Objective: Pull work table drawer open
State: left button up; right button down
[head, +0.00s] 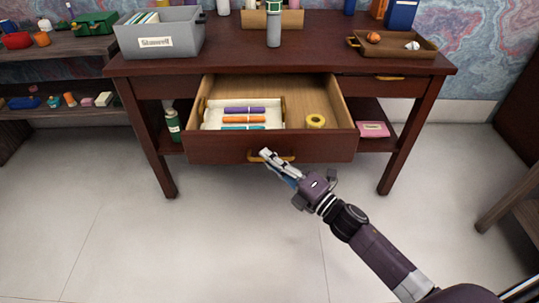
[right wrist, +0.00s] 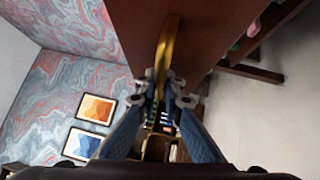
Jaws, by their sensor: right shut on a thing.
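The work table (head: 300,52) is dark reddish wood. Its wide drawer (head: 215,151) is pulled out, and its inside shows in the head view. A brass handle (head: 286,157) sits on the drawer front. My right gripper (head: 268,160) reaches the handle from the lower right. In the right wrist view its fingers (right wrist: 165,88) are shut around the brass bar (right wrist: 168,45), beside the dark drawer front (right wrist: 205,30). My left gripper is in neither view.
Inside the drawer are a white tray (head: 210,122) with purple, orange and teal markers, and a yellow tape roll (head: 316,121). On the tabletop stand a grey bin (head: 160,40) and a wooden tray (head: 390,46). The floor (head: 200,240) in front is clear.

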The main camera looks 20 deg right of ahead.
jog(key=c, duration=2.3)
grip_release()
jog(key=shift+c, duration=0.2)
jog(key=v, duration=1.2)
